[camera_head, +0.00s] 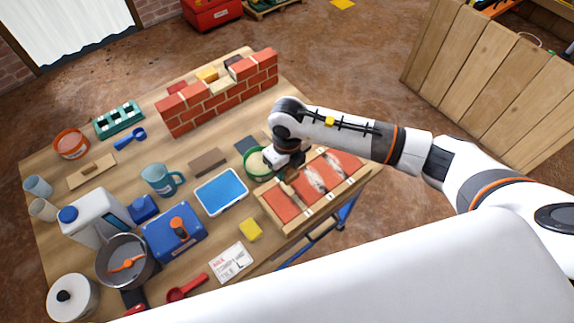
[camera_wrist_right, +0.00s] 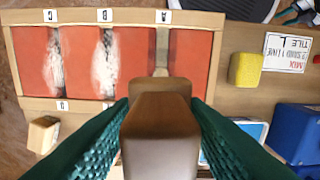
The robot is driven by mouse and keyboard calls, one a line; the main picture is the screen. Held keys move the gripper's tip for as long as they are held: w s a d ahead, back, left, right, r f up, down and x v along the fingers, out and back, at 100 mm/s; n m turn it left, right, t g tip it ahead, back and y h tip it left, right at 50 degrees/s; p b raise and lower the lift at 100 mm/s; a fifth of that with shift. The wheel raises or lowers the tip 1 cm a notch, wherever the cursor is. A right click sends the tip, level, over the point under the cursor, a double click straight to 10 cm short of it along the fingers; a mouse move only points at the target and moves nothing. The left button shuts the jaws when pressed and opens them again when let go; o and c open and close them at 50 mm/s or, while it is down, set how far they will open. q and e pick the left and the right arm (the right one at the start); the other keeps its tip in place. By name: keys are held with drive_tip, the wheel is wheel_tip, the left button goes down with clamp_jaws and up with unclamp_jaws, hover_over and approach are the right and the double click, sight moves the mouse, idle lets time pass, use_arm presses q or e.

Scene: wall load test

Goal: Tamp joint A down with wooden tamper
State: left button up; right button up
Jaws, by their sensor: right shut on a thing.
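A wooden tray (camera_head: 288,229) of red tiles with several pale joints lies at the table's right side. In the right wrist view, the tray (camera_wrist_right: 215,20) has labels A, B and C along its top rim. Joints B (camera_wrist_right: 104,62) and C (camera_wrist_right: 55,60) hold rough white powder. Joint A (camera_wrist_right: 161,50), at the right, looks smoother and tan-grey, partly hidden by the tamper. My right gripper (camera_wrist_right: 160,125) is shut on the brown wooden tamper (camera_wrist_right: 160,140), lined up with joint A. I cannot tell whether the tamper touches it. My left gripper is not in view.
A green-rimmed bowl (camera_head: 256,164) stands close to my right wrist. A blue tray (camera_head: 221,192), yellow sponge (camera_head: 250,230) and blue box (camera_head: 173,232) lie left of the tile tray. A brick wall (camera_head: 218,100) stands at the back. Several pots and cups crowd the left.

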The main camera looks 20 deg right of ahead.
drive_tip(key=shift+f+m, duration=0.3)
drive_tip(key=shift+f, duration=0.05)
drive_tip(key=shift+f+b, duration=2.25)
drive_tip(key=shift+f, duration=0.5)
drive_tip(key=shift+f+b, duration=0.45)
drive_tip(key=shift+f, duration=0.15)
drive_tip(key=shift+r+p, duration=2.65)
drive_tip(key=shift+r, duration=0.9)
